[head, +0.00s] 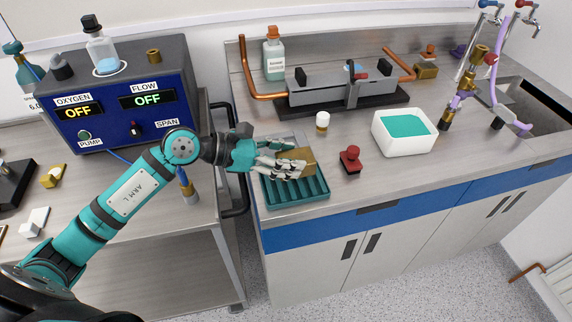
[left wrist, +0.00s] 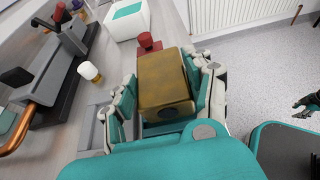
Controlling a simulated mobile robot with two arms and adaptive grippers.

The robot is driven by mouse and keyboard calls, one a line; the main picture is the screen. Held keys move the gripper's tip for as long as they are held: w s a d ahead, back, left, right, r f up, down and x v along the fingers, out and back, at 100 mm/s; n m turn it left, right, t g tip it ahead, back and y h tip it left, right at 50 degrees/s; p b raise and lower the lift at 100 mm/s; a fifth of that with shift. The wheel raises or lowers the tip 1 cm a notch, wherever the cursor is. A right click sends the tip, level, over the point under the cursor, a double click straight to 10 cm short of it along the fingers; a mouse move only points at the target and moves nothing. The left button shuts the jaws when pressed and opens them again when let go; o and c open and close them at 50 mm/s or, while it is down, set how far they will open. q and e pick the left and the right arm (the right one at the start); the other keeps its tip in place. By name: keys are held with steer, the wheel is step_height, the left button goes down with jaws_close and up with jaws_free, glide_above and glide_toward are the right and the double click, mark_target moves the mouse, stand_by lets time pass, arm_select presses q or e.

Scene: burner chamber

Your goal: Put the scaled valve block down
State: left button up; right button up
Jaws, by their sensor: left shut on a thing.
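The scaled valve block (head: 304,156) is a dull brass-brown cuboid with a round hole in one face, best seen in the left wrist view (left wrist: 164,82). My left gripper (head: 287,166) is shut on it, with fingers on both sides of the block. It holds the block over or just behind a teal ridged tray (head: 297,194) at the front left of the steel counter. Whether the block touches anything below is hidden. What looks like my right gripper (left wrist: 306,103) shows small at the right edge of the left wrist view; its jaws are unclear.
A red-knobbed stamp-like item (head: 350,160) stands right of the tray, and a small white-capped jar (head: 322,123) behind it. A white tub of teal liquid (head: 404,147) is further right. A grey fixture with copper pipes (head: 330,93) lies behind. The counter's front right is clear.

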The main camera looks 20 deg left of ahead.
arm_select(q)
steer(key=shift+w+a+f, duration=0.1)
steer(key=shift+a+f, duration=0.05)
step_height(320, 180, down, 2)
steer(key=shift+f+p, duration=0.15)
steer(key=shift+p, duration=0.25)
steer(key=shift+f, duration=0.45)
arm_select(e)
steer(key=shift+w+a+r, duration=0.2)
steer(key=shift+a+r, duration=0.25)
steer(key=shift+a, duration=0.05)
arm_select(q)
steer(key=shift+f, duration=0.1)
steer(key=o, duration=1.4)
arm_select(e)
steer(key=shift+w+d+f, duration=0.1)
steer(key=shift+d, duration=0.3)
arm_select(q)
steer(key=shift+o, duration=0.2)
